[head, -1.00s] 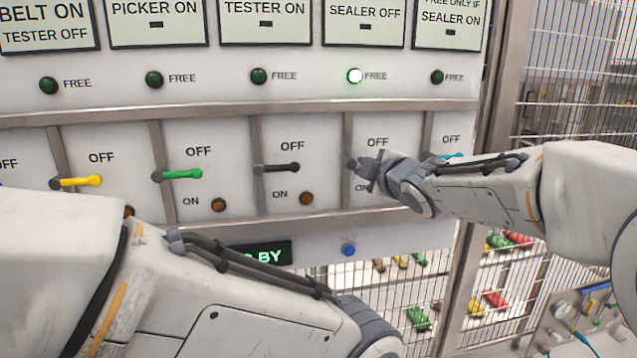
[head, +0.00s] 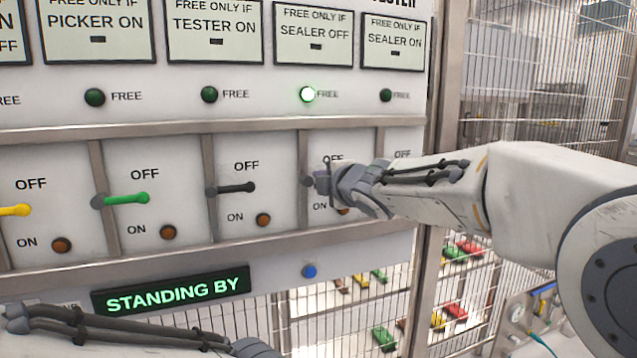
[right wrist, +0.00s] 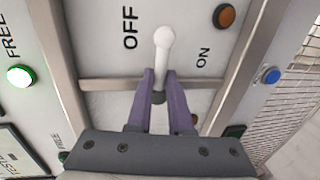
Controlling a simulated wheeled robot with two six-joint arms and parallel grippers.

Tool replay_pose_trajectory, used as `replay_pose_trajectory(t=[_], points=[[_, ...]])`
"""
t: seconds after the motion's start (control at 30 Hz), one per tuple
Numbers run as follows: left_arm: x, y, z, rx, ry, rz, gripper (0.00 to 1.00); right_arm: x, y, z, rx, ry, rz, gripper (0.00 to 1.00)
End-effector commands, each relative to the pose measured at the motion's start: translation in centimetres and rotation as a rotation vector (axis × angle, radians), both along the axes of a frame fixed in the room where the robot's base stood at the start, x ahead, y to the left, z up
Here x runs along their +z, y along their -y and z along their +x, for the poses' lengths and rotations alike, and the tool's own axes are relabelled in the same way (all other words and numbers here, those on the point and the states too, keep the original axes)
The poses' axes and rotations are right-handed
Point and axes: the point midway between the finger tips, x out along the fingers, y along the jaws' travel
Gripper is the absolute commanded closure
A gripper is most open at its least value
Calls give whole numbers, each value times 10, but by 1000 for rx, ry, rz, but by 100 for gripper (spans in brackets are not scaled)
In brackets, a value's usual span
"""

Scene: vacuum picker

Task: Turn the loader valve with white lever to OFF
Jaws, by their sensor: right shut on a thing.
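The white lever (right wrist: 163,42) shows in the right wrist view, sticking out straight from its dark pivot between the words OFF and ON. It lies level like its neighbours, turned to neither word. My right gripper (right wrist: 161,74) has its two purple fingers closed around the lever near the pivot. In the head view my right gripper (head: 322,182) covers most of the lever. The round lamp (head: 307,94) above this lever is lit green-white, and it also shows in the right wrist view (right wrist: 19,77). My left gripper is out of view; only its arm shows at the bottom left.
A black lever (head: 236,188), a green lever (head: 128,199) and a yellow lever (head: 14,210) stand to the left, each in its own bay between metal dividers. A display (head: 171,292) reads STANDING BY. A blue button (head: 309,271) sits below. A mesh fence stands right.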

Motion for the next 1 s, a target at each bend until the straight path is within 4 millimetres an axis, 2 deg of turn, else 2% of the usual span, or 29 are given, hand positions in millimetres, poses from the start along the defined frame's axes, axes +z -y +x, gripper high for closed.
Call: replay_pose_trajectory(t=[0.13,0.17,0.2,0.23,0.5,0.63,1.0], points=[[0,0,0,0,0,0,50,-1,-2,-1,4,0,-3,100],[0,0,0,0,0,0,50,-1,-2,-1,4,0,-3,70],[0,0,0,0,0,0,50,-1,-2,-1,4,0,-3,55],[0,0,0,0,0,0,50,-1,-1,-1,4,0,-3,52],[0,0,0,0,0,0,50,0,-1,0,2,0,-1,52],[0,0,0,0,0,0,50,2,2,-7,2,0,-1,52],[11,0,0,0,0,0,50,18,31,-68,1,2,0,52]])
